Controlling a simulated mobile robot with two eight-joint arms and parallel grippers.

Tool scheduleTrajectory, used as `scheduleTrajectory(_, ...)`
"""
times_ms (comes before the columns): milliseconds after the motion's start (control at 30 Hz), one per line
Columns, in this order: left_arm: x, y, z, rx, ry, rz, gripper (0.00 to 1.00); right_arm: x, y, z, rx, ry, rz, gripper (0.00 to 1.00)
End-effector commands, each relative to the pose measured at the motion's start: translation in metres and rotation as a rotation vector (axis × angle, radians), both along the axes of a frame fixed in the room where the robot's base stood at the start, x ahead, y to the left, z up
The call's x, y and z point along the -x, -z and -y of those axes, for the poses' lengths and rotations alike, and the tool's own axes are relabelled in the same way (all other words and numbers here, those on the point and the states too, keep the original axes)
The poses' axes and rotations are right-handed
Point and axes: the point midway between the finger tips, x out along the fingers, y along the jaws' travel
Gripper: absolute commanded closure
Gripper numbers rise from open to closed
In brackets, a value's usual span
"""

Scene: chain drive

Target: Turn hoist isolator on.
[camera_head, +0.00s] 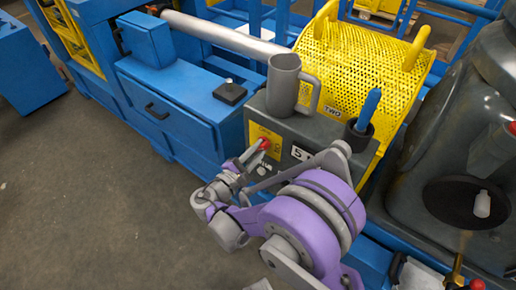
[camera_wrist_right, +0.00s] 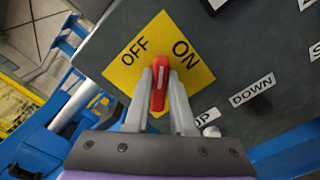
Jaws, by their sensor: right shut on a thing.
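The hoist isolator is a red handle (camera_head: 265,143) on a yellow plate (camera_head: 256,131) on the front of a dark grey box (camera_head: 330,133). In the right wrist view the plate (camera_wrist_right: 199,76) reads OFF on the left and ON on the right. The red handle (camera_wrist_right: 159,92) points up, roughly between the two words. My right gripper (camera_head: 256,152) is at the plate. In the right wrist view its two grey fingers (camera_wrist_right: 160,82) are shut on the handle, one on each side. My left gripper is not in view.
UP and DOWN labels (camera_wrist_right: 252,91) with small knobs sit beside the plate. A grey mug (camera_head: 283,84) and a dark cup holding a blue-handled tool (camera_head: 368,108) stand on the box. A yellow perforated guard (camera_head: 360,63) is behind. Open floor (camera_head: 100,200) lies at left.

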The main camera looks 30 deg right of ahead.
Motion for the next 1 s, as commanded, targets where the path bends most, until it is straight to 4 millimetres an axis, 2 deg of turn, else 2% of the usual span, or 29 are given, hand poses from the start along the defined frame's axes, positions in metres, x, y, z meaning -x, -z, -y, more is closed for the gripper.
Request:
scheduleTrajectory(600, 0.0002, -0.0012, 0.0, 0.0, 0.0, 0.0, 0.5, 0.0024, 0.0058, 0.0008, -0.211, 0.0, 0.507, 1.0)
scheduleTrajectory(1000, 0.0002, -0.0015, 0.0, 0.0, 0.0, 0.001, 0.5, 0.0027, 0.0079, 0.0008, -0.282, 0.0, 0.677, 1.0)
